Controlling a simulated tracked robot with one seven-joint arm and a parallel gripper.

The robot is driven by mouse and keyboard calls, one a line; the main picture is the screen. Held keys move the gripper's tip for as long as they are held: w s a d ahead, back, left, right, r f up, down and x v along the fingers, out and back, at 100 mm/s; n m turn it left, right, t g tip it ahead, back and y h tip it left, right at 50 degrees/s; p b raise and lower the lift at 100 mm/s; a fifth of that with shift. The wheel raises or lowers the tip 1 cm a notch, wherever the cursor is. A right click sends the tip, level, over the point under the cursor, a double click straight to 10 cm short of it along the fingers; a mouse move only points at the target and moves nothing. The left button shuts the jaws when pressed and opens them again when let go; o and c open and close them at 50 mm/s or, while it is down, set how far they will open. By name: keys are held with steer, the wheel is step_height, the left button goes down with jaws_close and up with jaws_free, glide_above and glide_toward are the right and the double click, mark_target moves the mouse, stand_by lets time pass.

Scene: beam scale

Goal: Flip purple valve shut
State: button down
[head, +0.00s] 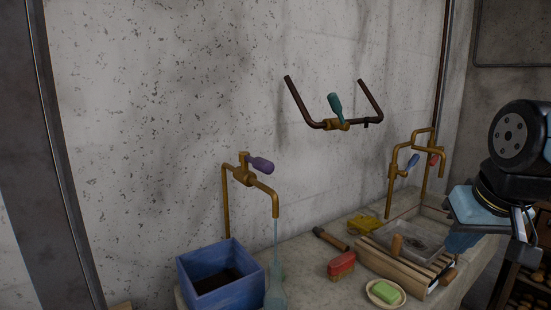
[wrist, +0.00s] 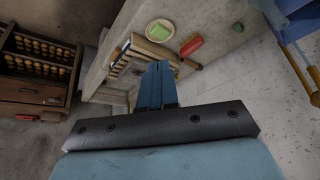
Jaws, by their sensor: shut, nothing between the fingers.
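The purple valve handle (head: 260,165) sits on a brass tap (head: 243,176) against the wall, left of centre in the head view. The handle points to the right, roughly along the spout. A pale stream of water (head: 276,240) runs down from the spout. My gripper (head: 462,242) is far to the right of this tap, over the right part of the counter. In the wrist view its blue fingers (wrist: 157,80) are together and empty. The purple handle cannot be made out in the wrist view.
A blue box (head: 225,294) stands left of the stream. The counter holds a red brush (head: 342,262), green soap (head: 385,291) on a dish, a wooden rack (head: 405,268) and a basin. Other taps have teal (head: 335,103), blue (head: 413,161) and red (head: 434,159) handles.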

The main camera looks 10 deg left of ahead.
mark_target(257, 162)
steer(key=w+a+r+n+g+y, duration=0.3)
steer(key=w+a+r+n, duration=0.2)
steer(key=w+a, duration=0.6)
steer(key=w+a+r+n+g+y, duration=0.3)
steer(key=w+a+r, duration=0.5)
steer(key=w+a, duration=0.3)
steer(key=shift+a+r+n+y, duration=0.35)
steer(key=shift+n+y, duration=0.35)
steer(key=shift+n, duration=0.2)
steer(key=shift+w, duration=0.1)
steer(key=s+a+f, duration=0.3)
steer(key=a+f, duration=0.4)
steer(key=a, duration=0.2)
steer(key=shift+s+a, duration=0.15)
steer(key=shift+s, duration=0.05)
